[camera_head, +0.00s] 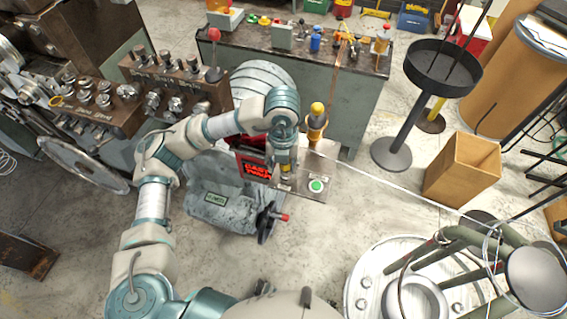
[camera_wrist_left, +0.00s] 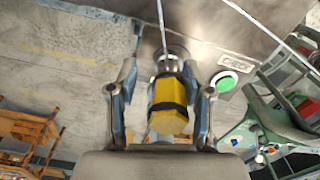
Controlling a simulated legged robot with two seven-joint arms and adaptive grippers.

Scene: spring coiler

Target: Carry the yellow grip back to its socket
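The yellow grip (camera_wrist_left: 170,103), a faceted yellow block with a dark band, stands between the fingers of my left gripper (camera_wrist_left: 161,75) in the left wrist view. A metal collar (camera_wrist_left: 174,62) shows just beyond its far end. A gap shows between the left finger and the grip, so the fingers look open around it. In the head view my left gripper (camera_head: 286,170) points down over the grey panel (camera_head: 312,198), left of the green button (camera_head: 316,185). A little yellow shows between its fingers there. Whether the collar is the socket is unclear. My right gripper is out of view.
The green button also shows in the wrist view (camera_wrist_left: 227,83). A yellow-topped post (camera_head: 316,122) stands just behind my left gripper. A red-lettered display (camera_head: 256,170) is close at its left. A thin wire or rod runs right from the panel. A cardboard box (camera_head: 461,172) stands on open floor.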

